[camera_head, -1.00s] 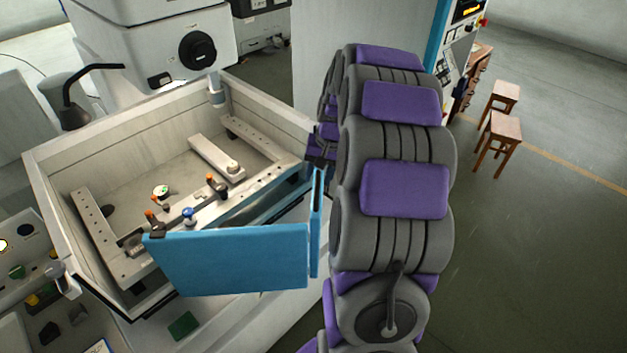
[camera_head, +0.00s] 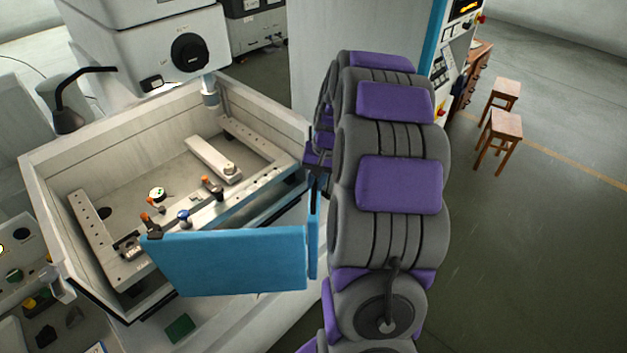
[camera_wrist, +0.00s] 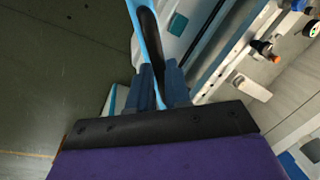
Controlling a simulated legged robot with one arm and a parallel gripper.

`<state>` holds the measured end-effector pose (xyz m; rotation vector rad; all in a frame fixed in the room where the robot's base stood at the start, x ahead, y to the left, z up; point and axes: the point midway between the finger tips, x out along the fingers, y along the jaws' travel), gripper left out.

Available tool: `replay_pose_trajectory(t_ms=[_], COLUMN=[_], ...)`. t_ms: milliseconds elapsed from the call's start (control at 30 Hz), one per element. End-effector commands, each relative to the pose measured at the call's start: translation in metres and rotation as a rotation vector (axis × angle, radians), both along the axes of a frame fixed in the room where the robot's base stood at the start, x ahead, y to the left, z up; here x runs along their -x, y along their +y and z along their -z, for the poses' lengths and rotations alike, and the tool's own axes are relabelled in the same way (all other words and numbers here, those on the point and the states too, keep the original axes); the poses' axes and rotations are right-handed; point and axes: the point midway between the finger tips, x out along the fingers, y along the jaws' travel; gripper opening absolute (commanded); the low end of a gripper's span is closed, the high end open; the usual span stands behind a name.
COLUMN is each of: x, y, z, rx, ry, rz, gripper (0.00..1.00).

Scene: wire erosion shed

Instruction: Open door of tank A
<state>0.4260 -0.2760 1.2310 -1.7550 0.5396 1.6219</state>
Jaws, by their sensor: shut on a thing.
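The tank (camera_head: 105,137) is an open, pale, box-shaped tub at the left of the head view. Its blue door (camera_head: 232,262) stands angled out from the front, with a gap between it and the tank. A narrow blue panel (camera_head: 313,235) stands at the door's right end. My gripper (camera_head: 316,172) is at the top of this narrow panel, partly hidden by my arm. In the wrist view, my gripper (camera_wrist: 160,88) is shut on a dark, curved door handle (camera_wrist: 151,42) beside a blue panel edge (camera_wrist: 136,12). The exact grip is partly hidden.
Inside the tank are a rail with clamps (camera_head: 183,216) and a pale bar (camera_head: 212,157). A grey machine head (camera_head: 150,50) stands behind. A tall cabinet (camera_head: 300,50) is beyond the arm. Wooden stools (camera_head: 505,125) stand right; the floor (camera_head: 540,250) there is clear.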

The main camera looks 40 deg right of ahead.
Motion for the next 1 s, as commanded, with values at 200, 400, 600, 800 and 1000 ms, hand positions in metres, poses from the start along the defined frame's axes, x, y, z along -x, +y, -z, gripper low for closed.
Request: replay_pose_trajectory(t_ms=[200,400,600,800,1000], x=[-0.003,-0.002,0.003,0.008,0.027], y=[0.007,0.011,0.009,0.006,-0.015], z=[-0.002,-0.003,-0.003,-0.003,-0.002], rx=[0.012,0.012,0.007,0.008,0.008], ry=[-0.006,-0.005,-0.003,-0.001,-0.003], rz=[0.002,0.0,-0.003,-0.022,-0.104], gripper=[0.0,0.0,0.0,0.0,0.0])
